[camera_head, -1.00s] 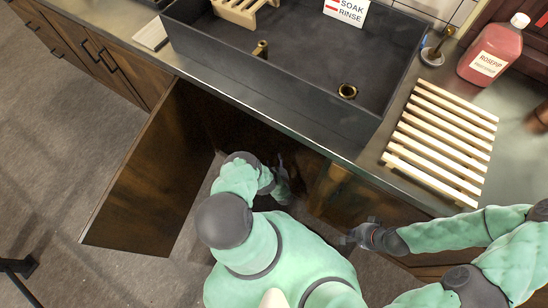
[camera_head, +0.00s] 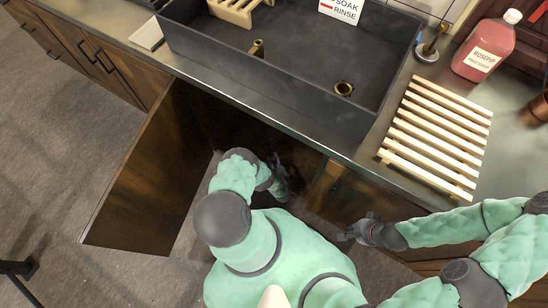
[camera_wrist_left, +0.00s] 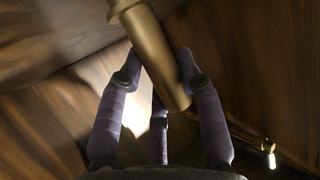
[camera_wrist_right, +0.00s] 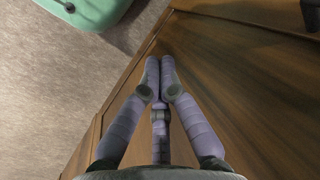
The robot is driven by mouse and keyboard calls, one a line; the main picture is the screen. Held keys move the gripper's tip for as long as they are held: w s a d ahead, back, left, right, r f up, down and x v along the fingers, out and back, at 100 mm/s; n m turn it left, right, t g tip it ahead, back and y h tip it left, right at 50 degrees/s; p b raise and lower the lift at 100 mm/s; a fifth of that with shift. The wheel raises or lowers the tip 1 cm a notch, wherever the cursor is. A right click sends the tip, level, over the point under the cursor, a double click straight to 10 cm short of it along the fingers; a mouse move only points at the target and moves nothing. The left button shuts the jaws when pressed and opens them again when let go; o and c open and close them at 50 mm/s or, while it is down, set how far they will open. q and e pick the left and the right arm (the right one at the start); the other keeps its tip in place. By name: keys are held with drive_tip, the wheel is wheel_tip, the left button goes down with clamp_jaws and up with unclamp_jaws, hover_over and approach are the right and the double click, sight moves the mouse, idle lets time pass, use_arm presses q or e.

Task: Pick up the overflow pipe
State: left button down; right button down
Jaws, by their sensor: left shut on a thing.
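In the left wrist view a brass pipe (camera_wrist_left: 150,52) with a wider collar at its top runs down between the fingers of my left gripper (camera_wrist_left: 160,70). The gripper is shut on it. In the head view my left gripper (camera_head: 282,182) is low inside the open cabinet under the sink, and the pipe cannot be made out there. A short upright brass tube (camera_head: 257,48) shows in the sink; I cannot tell which of these is the overflow pipe. My right gripper (camera_head: 352,236) is empty and shut by the cabinet front, its fingertips together in the right wrist view (camera_wrist_right: 160,62).
The dark sink (camera_head: 290,85) has a brass drain (camera_head: 344,89). An open cabinet door (camera_head: 135,180) stands left of my left arm. A slatted rack (camera_head: 435,135) and a rosehip bottle (camera_head: 485,48) are on the counter. A thin brass fitting (camera_wrist_left: 268,146) shows inside the cabinet.

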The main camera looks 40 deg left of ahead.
use_arm(q)
drive_tip(key=s+d+r+p, duration=0.7)
drive_tip(key=d+r+p, duration=0.1)
drive_tip(key=d+r, duration=0.4)
wheel_tip(320, 180, up, 10)
drive_tip(key=p, duration=0.8)
drive_tip(key=shift+w+d, duration=0.15)
idle(0.9)
